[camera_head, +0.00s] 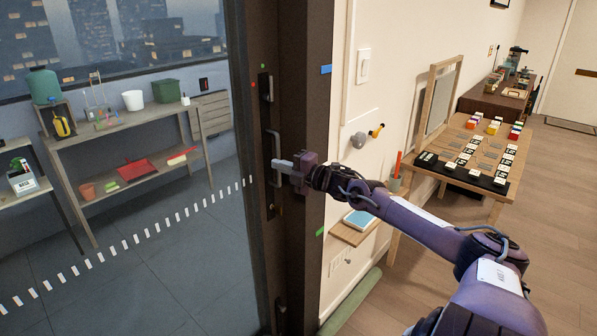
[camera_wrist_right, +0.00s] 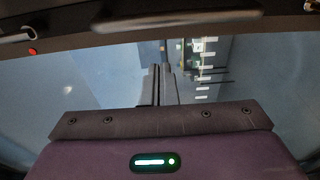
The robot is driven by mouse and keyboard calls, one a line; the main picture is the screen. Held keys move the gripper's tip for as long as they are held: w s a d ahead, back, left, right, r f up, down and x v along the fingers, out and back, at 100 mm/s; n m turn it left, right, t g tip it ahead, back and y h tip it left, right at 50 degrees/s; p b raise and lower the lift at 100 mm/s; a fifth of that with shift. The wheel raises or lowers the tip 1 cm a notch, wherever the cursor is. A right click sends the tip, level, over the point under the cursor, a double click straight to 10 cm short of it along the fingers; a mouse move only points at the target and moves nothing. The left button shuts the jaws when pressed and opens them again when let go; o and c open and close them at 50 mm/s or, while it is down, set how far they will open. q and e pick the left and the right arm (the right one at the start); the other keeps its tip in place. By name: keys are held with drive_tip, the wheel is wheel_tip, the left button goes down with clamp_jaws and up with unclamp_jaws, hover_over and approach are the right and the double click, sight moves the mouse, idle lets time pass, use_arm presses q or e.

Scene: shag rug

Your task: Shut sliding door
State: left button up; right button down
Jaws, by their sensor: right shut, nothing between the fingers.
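The sliding door (camera_head: 245,120) is a large glass panel with a dark frame, at the left of the head view. Its dark upright edge stands close beside the dark post (camera_head: 312,100); I cannot tell whether a gap is left between them. My left gripper is not in view.
Behind the glass stand grey shelves (camera_head: 140,120) with pots and tools. Right of the post are a light switch (camera_head: 363,66), wall knobs (camera_head: 358,140), a small shelf (camera_head: 352,232) and a wooden game table (camera_head: 480,150). Bare wooden floor (camera_head: 560,200) lies at the right.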

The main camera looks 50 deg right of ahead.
drive_tip(key=s+p, duration=0.1)
drive_tip(key=s, duration=0.5)
drive_tip(key=shift+r, duration=0.25)
drive_tip(key=shift+d+f, duration=0.1)
